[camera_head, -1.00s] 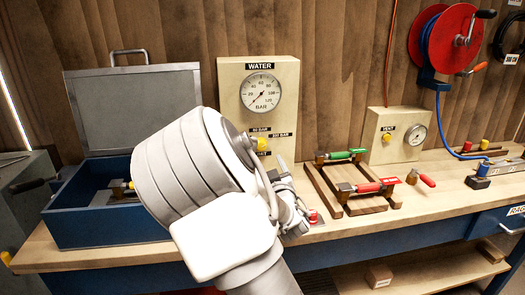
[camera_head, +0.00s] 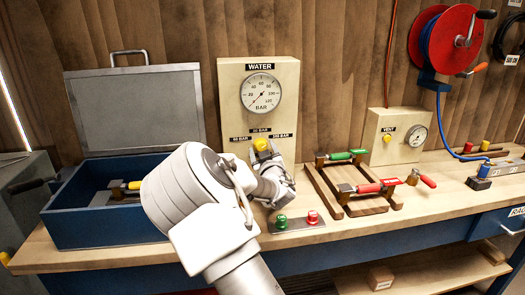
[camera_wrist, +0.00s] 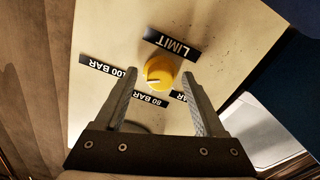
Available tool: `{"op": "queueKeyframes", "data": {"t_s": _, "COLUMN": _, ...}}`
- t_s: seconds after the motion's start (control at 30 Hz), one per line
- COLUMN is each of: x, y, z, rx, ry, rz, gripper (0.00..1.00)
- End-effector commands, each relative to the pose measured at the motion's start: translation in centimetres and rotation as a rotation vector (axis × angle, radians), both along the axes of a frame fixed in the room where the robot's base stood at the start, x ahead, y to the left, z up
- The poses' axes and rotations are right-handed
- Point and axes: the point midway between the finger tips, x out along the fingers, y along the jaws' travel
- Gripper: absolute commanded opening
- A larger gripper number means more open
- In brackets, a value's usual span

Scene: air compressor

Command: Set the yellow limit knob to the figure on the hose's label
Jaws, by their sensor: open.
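The yellow limit knob (camera_head: 260,145) is on the front of the tan WATER panel (camera_head: 232,110), under the gauge. In the wrist view the knob (camera_wrist: 159,72) sits between the tips of my open gripper (camera_wrist: 159,77). I cannot tell whether the fingers touch it. Its white mark points left in that view, between the 100 BAR label (camera_wrist: 107,67) and the 80 BAR label (camera_wrist: 150,99). A third label is partly hidden by the right finger. The LIMIT label (camera_wrist: 171,44) is above the knob there. A small label (camera_head: 511,59) hangs by a black hose coil (camera_head: 508,40); its text is too small to read.
The water gauge (camera_head: 262,92) is above the knob. Red and green buttons (camera_head: 297,220) are on the bench below. A wooden rack (camera_head: 350,185) with red and green handles and a VENT box (camera_head: 395,135) stand to the right. An open blue box (camera_head: 100,222) is at left.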

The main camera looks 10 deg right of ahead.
Motion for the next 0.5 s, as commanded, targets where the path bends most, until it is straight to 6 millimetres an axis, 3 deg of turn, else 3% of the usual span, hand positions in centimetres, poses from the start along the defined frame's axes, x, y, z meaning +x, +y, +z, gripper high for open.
{"op": "queueKeyframes", "data": {"t_s": 0.07, "x": -0.01, "y": 0.00, "z": 0.01, "rx": 0.000, "ry": 0.000, "rz": 0.000, "gripper": 0.68}}
{"op": "queueKeyframes", "data": {"t_s": 0.43, "x": -0.03, "y": 0.02, "z": 0.02, "rx": 0.000, "ry": -0.001, "rz": 0.000, "gripper": 0.02}}
{"op": "queueKeyframes", "data": {"t_s": 0.5, "x": -0.03, "y": 0.02, "z": 0.02, "rx": 0.000, "ry": -0.001, "rz": 0.000, "gripper": 0.00}}
